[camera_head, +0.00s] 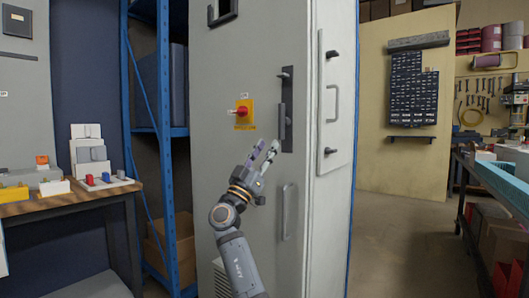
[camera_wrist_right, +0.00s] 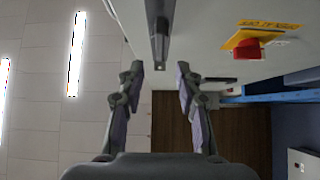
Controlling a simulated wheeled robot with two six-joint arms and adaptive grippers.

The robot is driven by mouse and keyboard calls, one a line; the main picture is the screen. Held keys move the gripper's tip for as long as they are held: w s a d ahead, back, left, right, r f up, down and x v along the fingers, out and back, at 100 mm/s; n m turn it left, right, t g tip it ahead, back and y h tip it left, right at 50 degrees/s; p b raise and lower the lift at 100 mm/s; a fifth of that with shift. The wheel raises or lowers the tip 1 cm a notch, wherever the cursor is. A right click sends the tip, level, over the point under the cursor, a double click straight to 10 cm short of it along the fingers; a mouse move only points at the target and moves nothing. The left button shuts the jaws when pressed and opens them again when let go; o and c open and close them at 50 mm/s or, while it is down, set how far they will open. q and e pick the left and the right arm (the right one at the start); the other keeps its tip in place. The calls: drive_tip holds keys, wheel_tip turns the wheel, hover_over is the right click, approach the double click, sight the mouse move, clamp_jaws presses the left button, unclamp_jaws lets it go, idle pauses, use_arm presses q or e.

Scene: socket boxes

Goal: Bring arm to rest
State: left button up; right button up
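My right arm reaches up in the middle of the head view. Its gripper (camera_head: 266,151) is in front of the grey cabinet (camera_head: 225,70), just below and left of the dark door handle (camera_head: 283,122). In the right wrist view the two fingers of the gripper (camera_wrist_right: 158,82) stand apart with nothing between them. The handle (camera_wrist_right: 159,32) lies ahead of the fingers there, apart from them. My left gripper is not in view.
A red rotary switch (camera_head: 242,112) on a yellow plate sits left of the handle. A wooden table (camera_head: 85,198) with small boxes stands left, beside a blue shelf rack (camera_head: 167,170). A workbench (camera_head: 500,190) stands right. Open floor (camera_head: 400,240) lies right of the cabinet.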

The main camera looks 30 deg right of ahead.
drive_tip(key=shift+s+a+f, duration=0.15)
drive_tip(key=shift+a+f, duration=0.15)
